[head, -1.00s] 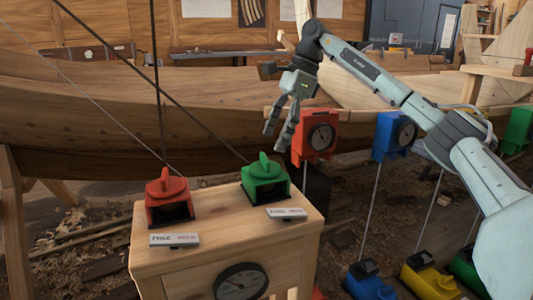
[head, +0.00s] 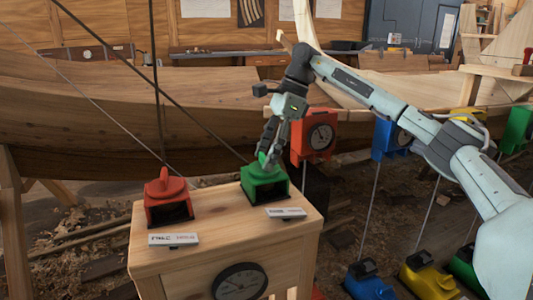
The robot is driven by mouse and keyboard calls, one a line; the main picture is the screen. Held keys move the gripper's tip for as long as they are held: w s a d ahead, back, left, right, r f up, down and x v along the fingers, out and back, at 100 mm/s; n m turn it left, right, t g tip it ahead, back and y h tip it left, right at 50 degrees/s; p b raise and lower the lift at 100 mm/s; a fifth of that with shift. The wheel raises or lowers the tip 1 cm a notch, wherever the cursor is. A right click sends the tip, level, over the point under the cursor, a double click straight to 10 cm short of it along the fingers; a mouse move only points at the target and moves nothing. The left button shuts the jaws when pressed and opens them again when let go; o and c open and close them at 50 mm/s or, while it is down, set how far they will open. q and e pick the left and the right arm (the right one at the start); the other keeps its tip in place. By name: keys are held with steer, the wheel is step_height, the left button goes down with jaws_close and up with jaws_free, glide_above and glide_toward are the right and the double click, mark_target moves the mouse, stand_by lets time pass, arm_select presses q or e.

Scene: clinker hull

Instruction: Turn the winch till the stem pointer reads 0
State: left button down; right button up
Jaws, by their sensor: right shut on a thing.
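A green winch (head: 262,186) with a knob on top stands at the back right of the wooden stand. A red winch (head: 167,200) with a similar knob stands at its left. Each has a small label plate, too blurred to read surely. My right gripper (head: 267,163) points down and is shut on the green winch's knob, hiding much of it. A round dark dial (head: 240,283) on the stand's front is partly cut off by the bottom edge; its reading is too small to tell. My left gripper is not in view.
The wooden stand (head: 230,235) has bare top between the winches. A red box with a dial (head: 314,138) hangs just right of my gripper. A blue dial box (head: 390,139) is farther right. Two dark ropes slant down to the winches. The plank hull (head: 90,115) lies behind.

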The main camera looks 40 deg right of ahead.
steer(key=shift+c, duration=0.9)
steer(key=shift+m, duration=0.3)
steer(key=m+t, duration=0.1)
steer(key=m, duration=0.1)
steer(key=shift+s+m+h, duration=0.1)
steer(key=shift+m+h, duration=0.2)
steer(key=shift+m, duration=0.1)
steer(key=shift+a+m+t+p, duration=0.1)
steer(key=shift+m+t+p, duration=0.25)
steer(key=shift+m, duration=0.55)
steer(key=m+h, duration=0.1)
steer(key=m, duration=0.1)
steer(key=shift+s+m+t, duration=0.1)
steer(key=shift+m+t, duration=0.2)
steer(key=shift+t, duration=0.05)
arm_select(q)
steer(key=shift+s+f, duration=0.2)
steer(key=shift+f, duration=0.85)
arm_select(e)
steer(key=shift+a+m+h, duration=0.15)
steer(key=shift+m+h, duration=0.55)
steer(key=shift+m, duration=0.8)
